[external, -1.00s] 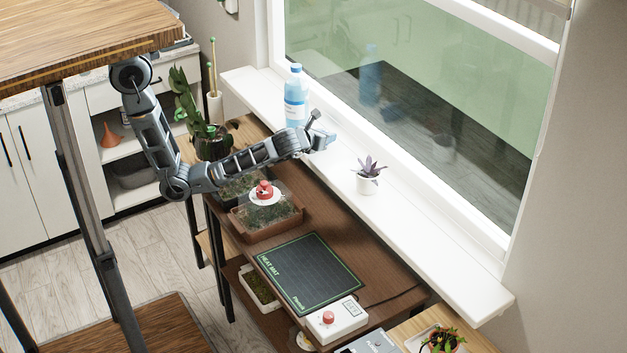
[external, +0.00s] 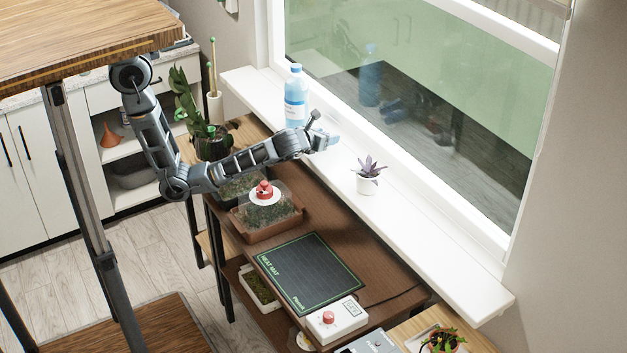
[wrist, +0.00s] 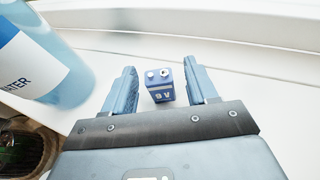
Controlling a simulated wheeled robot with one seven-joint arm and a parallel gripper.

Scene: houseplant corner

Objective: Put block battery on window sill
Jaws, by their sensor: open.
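The block battery (wrist: 160,86) is a small blue block marked 9V with two metal terminals. In the wrist view it stands on the white window sill (wrist: 225,61), between the two fingers of my gripper (wrist: 160,88). The fingers are open, with a gap on each side of the battery. In the external view my gripper (external: 326,142) is low over the window sill (external: 412,228), near the water bottle. The battery cannot be made out in the external view.
A water bottle (external: 295,98) stands on the sill just left of my gripper and is close in the wrist view (wrist: 42,58). A potted succulent (external: 368,178) stands on the sill to the right. The sill beyond the succulent is clear. The window is behind.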

